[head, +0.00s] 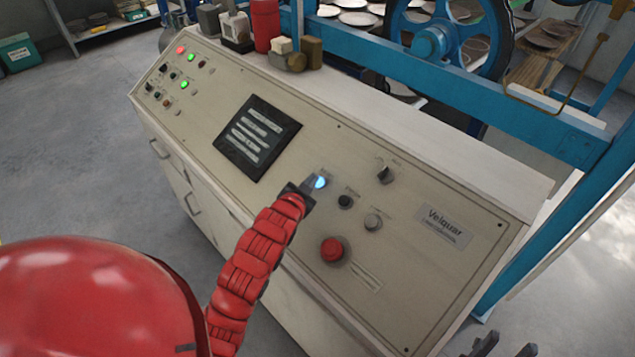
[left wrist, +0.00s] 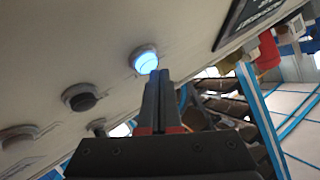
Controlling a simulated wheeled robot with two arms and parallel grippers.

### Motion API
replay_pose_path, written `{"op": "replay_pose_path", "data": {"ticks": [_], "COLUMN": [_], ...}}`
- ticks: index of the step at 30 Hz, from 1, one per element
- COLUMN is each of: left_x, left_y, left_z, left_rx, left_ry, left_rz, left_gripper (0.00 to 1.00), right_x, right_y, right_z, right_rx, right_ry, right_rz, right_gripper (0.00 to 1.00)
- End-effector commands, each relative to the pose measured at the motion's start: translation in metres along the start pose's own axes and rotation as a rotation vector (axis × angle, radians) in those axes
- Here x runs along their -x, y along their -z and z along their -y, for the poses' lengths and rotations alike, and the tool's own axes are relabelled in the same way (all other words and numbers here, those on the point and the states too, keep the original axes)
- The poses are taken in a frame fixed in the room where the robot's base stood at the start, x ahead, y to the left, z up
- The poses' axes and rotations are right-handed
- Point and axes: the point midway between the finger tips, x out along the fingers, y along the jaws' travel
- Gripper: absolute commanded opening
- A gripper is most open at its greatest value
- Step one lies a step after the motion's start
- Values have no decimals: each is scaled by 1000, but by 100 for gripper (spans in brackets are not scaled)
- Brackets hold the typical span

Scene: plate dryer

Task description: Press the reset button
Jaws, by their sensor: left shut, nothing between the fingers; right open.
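A round button lit blue-white (head: 320,182) sits on the sloped beige control panel (head: 300,215), right of the dark screen. Its label is too small to read. My left gripper (head: 311,183) is shut and empty, its fingertips right at the lit button's lower left. In the left wrist view the lit button (left wrist: 145,60) shows just beyond the closed fingertips (left wrist: 159,72); the tips overlap its lower edge, and I cannot tell whether they touch it. My right gripper (head: 500,345) is open and empty at the bottom right, partly cut off, away from the panel.
A black button (head: 345,201), a grey knob (head: 373,221), a selector switch (head: 385,174) and a red mushroom button (head: 333,250) are close by. The screen (head: 257,137) lies to the left. Blue machine framing (head: 450,95) stands behind the panel.

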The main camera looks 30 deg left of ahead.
Motion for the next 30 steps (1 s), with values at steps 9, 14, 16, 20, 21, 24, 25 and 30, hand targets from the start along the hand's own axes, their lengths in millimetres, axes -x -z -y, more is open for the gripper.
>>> {"op": "replay_pose_path", "data": {"ticks": [9,14,16,20,21,24,25,30], "left_x": [0,-1,-2,-3,-3,-4,-4,-6], "left_y": [0,-1,-1,-2,-2,-3,-3,-4], "left_z": [0,-1,-1,-2,-2,-3,-3,-4], "left_rx": [0,0,0,0,0,0,0,0], "left_ry": [0,0,0,0,0,0,0,0], "left_rz": [0,0,0,0,0,0,0,0], "left_gripper": [0,0,0,0,0,0,0,0], "right_x": [0,2,2,4,4,6,6,8], "right_y": [0,0,0,-1,-1,-1,-1,-1], "right_z": [0,0,0,0,0,0,0,0], "right_rx": [0,0,0,0,0,0,0,0], "right_ry": [0,0,0,0,0,0,0,0], "right_rz": [0,0,0,0,0,0,0,0], "right_gripper": [50,50,50,50,50,50,50,50]}}
